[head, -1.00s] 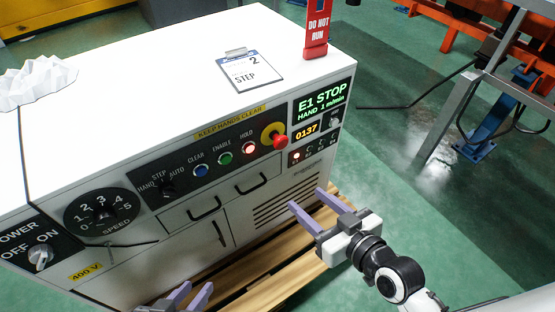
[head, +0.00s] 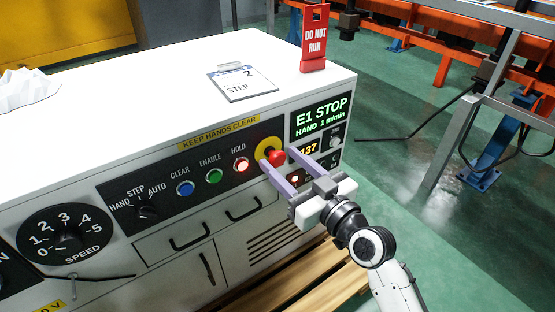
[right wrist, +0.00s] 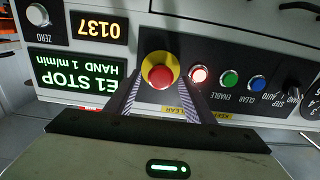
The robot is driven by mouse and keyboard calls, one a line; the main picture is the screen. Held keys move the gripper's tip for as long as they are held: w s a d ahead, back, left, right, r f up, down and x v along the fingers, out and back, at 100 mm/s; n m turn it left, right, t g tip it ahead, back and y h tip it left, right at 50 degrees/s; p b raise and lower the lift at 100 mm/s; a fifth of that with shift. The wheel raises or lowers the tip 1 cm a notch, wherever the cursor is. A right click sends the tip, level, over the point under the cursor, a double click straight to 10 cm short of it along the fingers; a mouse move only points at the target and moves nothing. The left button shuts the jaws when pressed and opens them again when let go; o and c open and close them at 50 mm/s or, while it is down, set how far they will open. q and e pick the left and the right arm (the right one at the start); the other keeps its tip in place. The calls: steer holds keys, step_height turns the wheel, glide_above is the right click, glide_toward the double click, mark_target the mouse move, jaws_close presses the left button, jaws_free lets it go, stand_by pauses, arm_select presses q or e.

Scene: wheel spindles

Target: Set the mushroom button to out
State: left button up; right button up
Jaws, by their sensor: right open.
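The red mushroom button (head: 277,157) sits on a yellow round plate (head: 268,147) at the right of the dark control panel. It also shows in the right wrist view (right wrist: 161,77), centred between my finger pads. My right gripper (head: 279,159) is open, its two purple fingers pointing at the panel on either side of the button. I cannot tell whether a finger touches it. The green display (head: 321,113) reads "E1 STOP, HAND 1 m/min". My left gripper is out of the head view.
HOLD (head: 241,165) is lit red, beside the green ENABLE button (head: 214,176) and blue CLEAR button (head: 185,188). A mode knob (head: 147,211) and speed dial (head: 66,232) lie further left. A red "DO NOT RUN" sign (head: 314,40) and clipboard (head: 243,83) are on the white top.

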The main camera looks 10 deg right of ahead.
steer(key=shift+x, duration=1.3)
jaws_close()
steer(key=shift+s+d, duration=0.1)
steer(key=shift+s, duration=0.2)
steer(key=shift+s+d+p, duration=0.1)
steer(key=shift+s+p, duration=0.1)
steer(key=shift+p, duration=0.15)
jaws_free()
steer(key=shift+s, duration=0.1)
